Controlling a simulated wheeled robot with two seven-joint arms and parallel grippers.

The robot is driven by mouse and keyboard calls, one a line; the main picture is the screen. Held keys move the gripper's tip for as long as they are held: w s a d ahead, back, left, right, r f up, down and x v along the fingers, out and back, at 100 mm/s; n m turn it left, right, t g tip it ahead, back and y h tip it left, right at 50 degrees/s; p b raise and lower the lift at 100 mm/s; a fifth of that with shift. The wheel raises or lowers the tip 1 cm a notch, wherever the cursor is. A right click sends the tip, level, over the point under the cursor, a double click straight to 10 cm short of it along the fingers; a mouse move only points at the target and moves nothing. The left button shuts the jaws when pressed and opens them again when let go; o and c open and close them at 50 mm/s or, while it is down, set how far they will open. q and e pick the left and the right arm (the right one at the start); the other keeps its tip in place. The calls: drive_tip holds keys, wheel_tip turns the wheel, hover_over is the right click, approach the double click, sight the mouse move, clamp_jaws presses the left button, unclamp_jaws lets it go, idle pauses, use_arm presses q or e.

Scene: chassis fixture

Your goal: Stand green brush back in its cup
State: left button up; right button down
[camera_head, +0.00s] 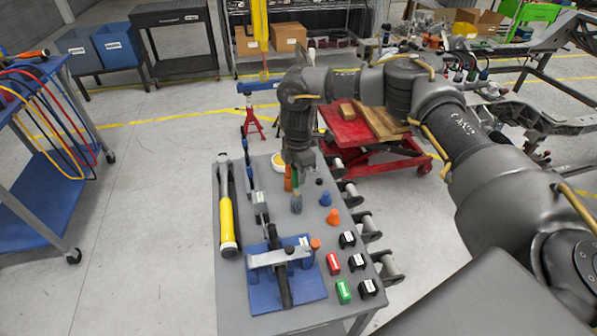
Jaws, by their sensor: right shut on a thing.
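My right gripper (298,172) points down over the far part of the grey cart top (237,290). An orange item (288,180) shows just left of the fingers. My left gripper is not in view.
A yellow-handled tool (227,215) lies along the cart's left side. A blue fixture (262,293) with a grey clamp is in front. A blue cone (325,199), an orange cone (333,216) and red, green and black blocks stand right. A red lift cart (355,130) is behind.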

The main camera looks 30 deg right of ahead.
drive_tip(key=shift+f, duration=0.1)
drive_tip(key=shift+f+b, duration=0.9)
drive_tip(key=shift+f, duration=1.15)
drive_tip(key=c, duration=1.1)
unclamp_jaws()
drive_tip(key=shift+r, duration=0.15)
wheel_tip(320, 180, up, 10)
drive_tip(key=p, duration=0.9)
drive_tip(key=shift+s, duration=0.1)
